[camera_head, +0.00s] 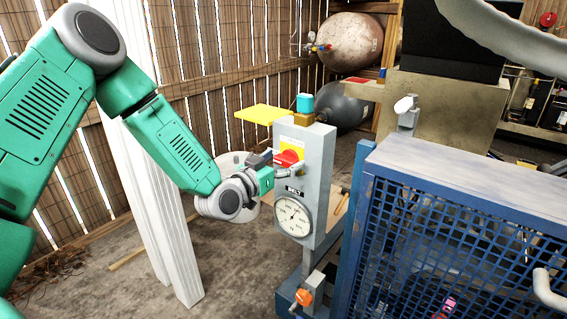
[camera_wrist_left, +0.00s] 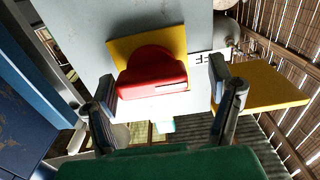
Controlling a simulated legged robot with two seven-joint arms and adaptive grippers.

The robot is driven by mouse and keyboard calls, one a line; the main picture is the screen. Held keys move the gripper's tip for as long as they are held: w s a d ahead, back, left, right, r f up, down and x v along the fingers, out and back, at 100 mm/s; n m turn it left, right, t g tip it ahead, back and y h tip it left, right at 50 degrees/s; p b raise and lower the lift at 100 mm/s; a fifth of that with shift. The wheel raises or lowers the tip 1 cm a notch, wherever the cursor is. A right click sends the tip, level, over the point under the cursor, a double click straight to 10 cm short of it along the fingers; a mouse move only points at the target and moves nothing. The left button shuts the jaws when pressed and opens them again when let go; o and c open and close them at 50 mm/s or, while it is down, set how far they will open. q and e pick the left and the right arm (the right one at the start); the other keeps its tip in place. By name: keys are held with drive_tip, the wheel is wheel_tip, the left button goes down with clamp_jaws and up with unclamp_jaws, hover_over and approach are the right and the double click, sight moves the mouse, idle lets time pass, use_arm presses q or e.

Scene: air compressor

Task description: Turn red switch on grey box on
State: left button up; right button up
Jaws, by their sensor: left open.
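The grey box (camera_head: 313,186) stands upright near the middle of the head view, with a round gauge (camera_head: 293,217) on its front. The red switch (camera_head: 288,157) sits on a yellow plate above the gauge. In the left wrist view the red switch (camera_wrist_left: 151,75) shows large on its yellow plate (camera_wrist_left: 120,48), with a partly hidden label beside it. My left gripper (camera_head: 284,165) is at the box front, by the switch. In the left wrist view its open fingers (camera_wrist_left: 165,95) stand on both sides of the red switch, with visible gaps. My right gripper does not show.
A blue mesh cage (camera_head: 440,215) stands right of the box. A yellow panel (camera_head: 264,114) juts out at the box's upper left. A white post (camera_head: 150,150) stands behind my left arm. An orange valve handle (camera_head: 304,297) is below the box.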

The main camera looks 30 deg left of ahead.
use_arm(q)
drive_tip(key=shift+d+r, duration=0.15)
drive_tip(key=shift+d, duration=0.15)
drive_tip(key=shift+c, duration=0.8)
drive_tip(key=shift+d, duration=0.35)
drive_tip(key=c, duration=1)
drive_tip(key=shift+a, duration=0.3)
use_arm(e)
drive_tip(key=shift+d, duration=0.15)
